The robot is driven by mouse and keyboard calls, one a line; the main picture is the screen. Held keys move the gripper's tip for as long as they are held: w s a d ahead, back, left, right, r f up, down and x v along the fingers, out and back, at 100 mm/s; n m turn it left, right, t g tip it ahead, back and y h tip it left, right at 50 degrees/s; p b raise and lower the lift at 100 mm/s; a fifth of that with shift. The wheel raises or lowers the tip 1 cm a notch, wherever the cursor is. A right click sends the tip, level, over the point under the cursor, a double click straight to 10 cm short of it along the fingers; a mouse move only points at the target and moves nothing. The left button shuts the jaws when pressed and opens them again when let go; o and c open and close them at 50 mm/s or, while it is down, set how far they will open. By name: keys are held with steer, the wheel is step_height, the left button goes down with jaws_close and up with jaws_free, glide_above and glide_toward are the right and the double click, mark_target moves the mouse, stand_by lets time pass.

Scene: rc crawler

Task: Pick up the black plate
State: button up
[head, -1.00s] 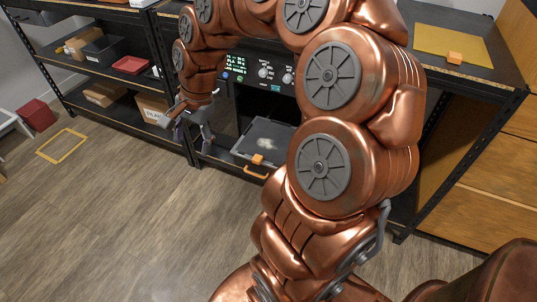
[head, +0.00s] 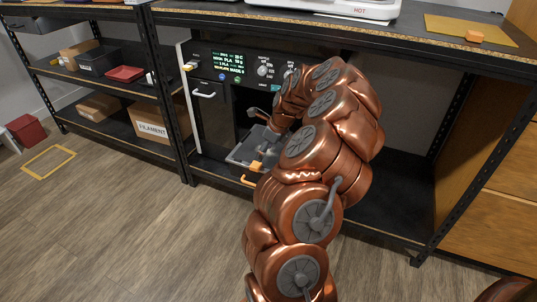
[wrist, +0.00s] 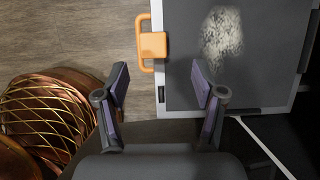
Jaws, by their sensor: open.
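The black plate (wrist: 263,62) is a flat dark square with a pale speckled patch and an orange handle (wrist: 152,46) on its left edge in the wrist view. In the head view the plate (head: 241,152) lies low in the open front of the machine, its handle side facing out. My arm hides its right part. My gripper (wrist: 160,82) is open and empty. I see no contact with the plate.
The machine's control panel (head: 232,70) is above the plate, with a white door handle (head: 203,94) at left. A black shelf post (head: 168,90) stands left of it. A yellow sheet (head: 470,32) lies on the bench top.

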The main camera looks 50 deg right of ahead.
mark_target(256, 165)
steer(key=b+x, duration=0.1)
steer(key=x, duration=0.3)
steer(key=a+b+x, duration=0.1)
steer(key=x, duration=0.1)
steer(key=shift+a+f+b, duration=0.1)
steer(key=shift+f+b, duration=0.25)
steer(key=shift+r, duration=0.1)
steer(key=shift+c, duration=0.3)
jaws_close()
